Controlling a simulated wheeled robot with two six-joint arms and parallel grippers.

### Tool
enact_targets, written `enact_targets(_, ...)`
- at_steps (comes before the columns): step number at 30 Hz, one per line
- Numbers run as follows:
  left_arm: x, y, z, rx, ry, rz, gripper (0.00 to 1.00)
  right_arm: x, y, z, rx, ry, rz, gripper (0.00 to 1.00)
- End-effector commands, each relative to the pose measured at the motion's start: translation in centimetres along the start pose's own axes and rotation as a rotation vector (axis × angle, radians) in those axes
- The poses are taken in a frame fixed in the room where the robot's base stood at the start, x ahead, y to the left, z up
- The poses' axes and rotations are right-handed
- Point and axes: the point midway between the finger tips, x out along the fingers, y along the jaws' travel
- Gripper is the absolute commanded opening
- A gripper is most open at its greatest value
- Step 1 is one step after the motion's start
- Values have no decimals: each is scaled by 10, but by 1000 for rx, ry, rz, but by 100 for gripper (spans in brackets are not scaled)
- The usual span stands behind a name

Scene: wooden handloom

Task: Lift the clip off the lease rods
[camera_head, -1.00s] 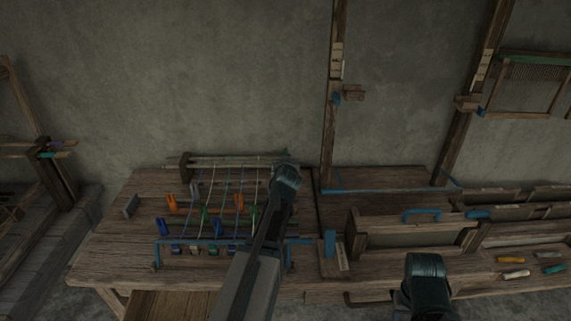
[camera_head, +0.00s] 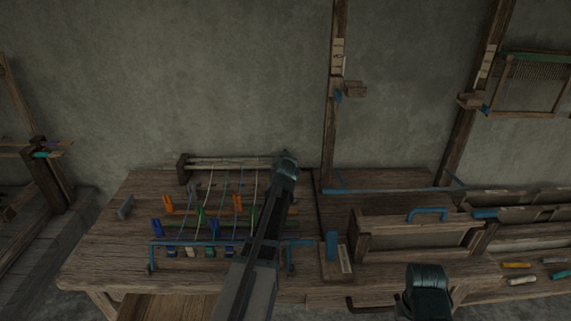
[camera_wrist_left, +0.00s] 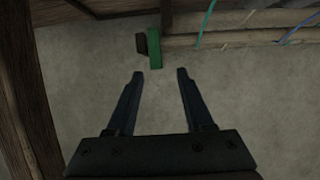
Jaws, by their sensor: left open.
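The green clip (camera_wrist_left: 155,47) sits at the end of the lease rods (camera_wrist_left: 240,30) in the left wrist view, with a dark part beside it. The pale lease rods (camera_head: 230,163) also show at the back of the bench in the head view, where my left wrist covers the clip end. My left gripper (camera_wrist_left: 160,74) is open and empty. Its two fingertips point toward the clip, which appears just beyond them and between their lines, apart from both. Only a dark part of my right arm shows at the lower right of the head view; its fingers are out of view.
Coloured strings run from the rods over the bench (camera_head: 100,258), among several orange, blue and green pegs. A blue bar (camera_head: 190,242) spans the front. A dark wooden post (camera_wrist_left: 50,110) stands at the left in the wrist view. A wooden frame (camera_head: 415,240) stands to the right.

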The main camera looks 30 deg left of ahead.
Motion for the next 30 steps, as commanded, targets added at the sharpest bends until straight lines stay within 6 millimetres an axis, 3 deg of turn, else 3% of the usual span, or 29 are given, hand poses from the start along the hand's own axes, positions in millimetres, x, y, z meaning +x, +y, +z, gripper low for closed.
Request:
enact_targets(5, 4, 1, 0, 0, 0, 0, 52, 2, 0, 0, 0, 0, 0, 50)
enact_targets(15, 50, 4, 0, 0, 0, 0, 52, 19, -2, -1, 0, 0, 0, 50)
enact_targets(23, 51, 3, -1, 0, 0, 1, 52, 18, -2, -1, 0, 0, 0, 50)
enact_targets(30, 51, 3, -1, 0, 0, 0, 9, 18, -2, -1, 0, 0, 0, 50)
